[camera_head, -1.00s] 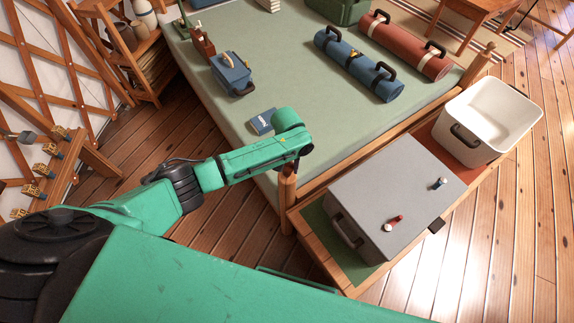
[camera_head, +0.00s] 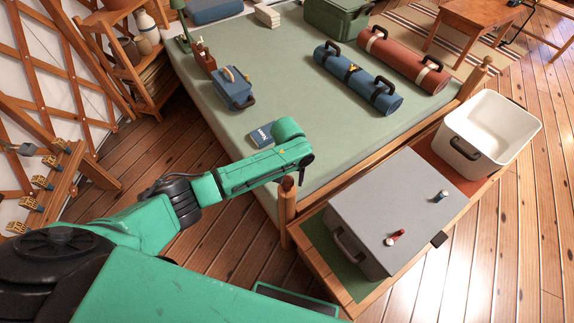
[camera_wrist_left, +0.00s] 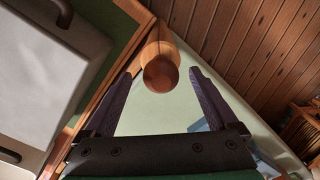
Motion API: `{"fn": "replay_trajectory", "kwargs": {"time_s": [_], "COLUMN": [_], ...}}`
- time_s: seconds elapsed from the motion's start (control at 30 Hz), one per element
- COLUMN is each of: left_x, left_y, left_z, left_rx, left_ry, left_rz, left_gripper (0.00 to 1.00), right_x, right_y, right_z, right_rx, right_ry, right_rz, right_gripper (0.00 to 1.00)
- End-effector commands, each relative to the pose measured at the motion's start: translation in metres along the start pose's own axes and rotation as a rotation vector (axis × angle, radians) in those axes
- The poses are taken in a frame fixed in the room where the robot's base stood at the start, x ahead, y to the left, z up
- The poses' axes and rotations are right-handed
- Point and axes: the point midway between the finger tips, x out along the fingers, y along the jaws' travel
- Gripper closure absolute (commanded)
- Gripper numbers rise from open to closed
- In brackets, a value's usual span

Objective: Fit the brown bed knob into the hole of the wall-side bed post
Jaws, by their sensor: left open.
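The brown bed knob (camera_head: 287,183) is at the top of the near bed post (camera_head: 287,208), at the bed's corner. In the left wrist view the dark round knob (camera_wrist_left: 160,75) lies in front of the lighter post top (camera_wrist_left: 160,47) and overlaps it. The join is hidden, so I cannot tell how deep the knob sits. My left gripper (camera_wrist_left: 160,78) is open, one finger on each side of the knob, with visible gaps. In the head view the left gripper (camera_head: 304,160) is just above and right of the knob. My right gripper is not in view.
A grey lidded box (camera_head: 375,205) and a white bin (camera_head: 492,130) stand on the bench at the bed's foot. A blue book (camera_head: 262,135), a blue case (camera_head: 233,90) and rolled bundles (camera_head: 358,78) lie on the bed.

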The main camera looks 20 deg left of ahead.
Motion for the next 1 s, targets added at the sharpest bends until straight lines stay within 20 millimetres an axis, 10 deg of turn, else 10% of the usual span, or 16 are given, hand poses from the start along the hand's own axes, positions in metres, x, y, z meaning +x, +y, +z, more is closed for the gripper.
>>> {"fn": "replay_trajectory", "kwargs": {"time_s": [0.43,1.0], "left_x": [-0.111,-0.123], "left_y": [0.000,0.000], "left_z": [0.000,0.000], "left_rx": [-0.001,-0.001], "left_ry": [0.002,0.001], "left_rz": [0.002,-0.001], "left_gripper": [0.08,0.08], "right_x": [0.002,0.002], "right_y": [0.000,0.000], "right_z": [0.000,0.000], "right_rx": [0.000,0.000], "right_ry": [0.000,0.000], "right_rz": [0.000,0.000], "right_gripper": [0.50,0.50]}}
